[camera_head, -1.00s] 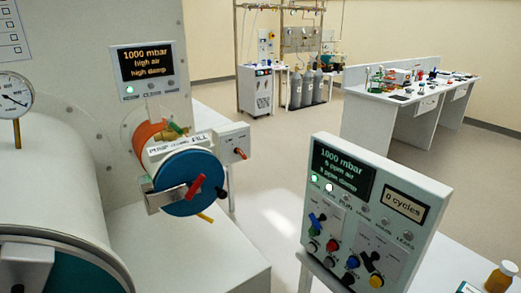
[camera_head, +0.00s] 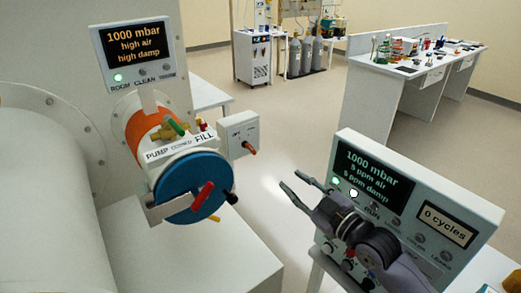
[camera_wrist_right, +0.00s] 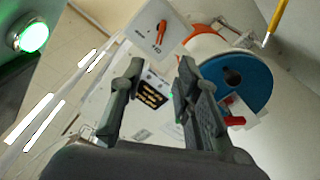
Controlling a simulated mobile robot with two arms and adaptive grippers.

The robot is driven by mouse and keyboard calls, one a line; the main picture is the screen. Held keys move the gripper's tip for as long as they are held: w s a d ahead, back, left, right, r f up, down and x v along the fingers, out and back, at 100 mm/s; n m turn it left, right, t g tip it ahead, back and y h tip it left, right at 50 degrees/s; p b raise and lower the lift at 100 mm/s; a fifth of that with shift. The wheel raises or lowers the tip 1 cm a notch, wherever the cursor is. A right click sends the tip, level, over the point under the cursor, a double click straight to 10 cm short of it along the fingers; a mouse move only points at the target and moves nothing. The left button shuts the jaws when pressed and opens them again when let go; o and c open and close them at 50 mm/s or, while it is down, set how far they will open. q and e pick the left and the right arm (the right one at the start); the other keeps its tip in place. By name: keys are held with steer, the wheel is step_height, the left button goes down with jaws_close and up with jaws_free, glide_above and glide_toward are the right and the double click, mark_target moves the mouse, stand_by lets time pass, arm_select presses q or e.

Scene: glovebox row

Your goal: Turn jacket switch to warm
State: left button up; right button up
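The small white switch box (camera_head: 239,135) is fixed at the right of the orange-jacketed cylinder (camera_head: 148,122). It has a red-orange knob (camera_head: 249,149). The labels beside the knob are too small to read. In the right wrist view the switch box (camera_wrist_right: 150,48) and its knob (camera_wrist_right: 161,32) lie beyond the fingertips, near the top. My right gripper (camera_head: 290,180) is open and empty, in front of the control panel and to the right of and below the switch box, apart from it. It also shows in the right wrist view (camera_wrist_right: 161,64). My left gripper is out of view.
The control panel (camera_head: 455,185) stands close behind my right gripper. The cylinder's blue door (camera_head: 178,200) with a red handle (camera_head: 203,195) is left of the switch box. A display (camera_head: 140,50) sits above. Open floor lies between the switch box and the panel.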

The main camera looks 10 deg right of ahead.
mark_target(253, 151)
steer(key=p+x, duration=0.4)
steer(key=x, duration=1.3)
steer(key=shift+c, duration=0.6)
jaws_close()
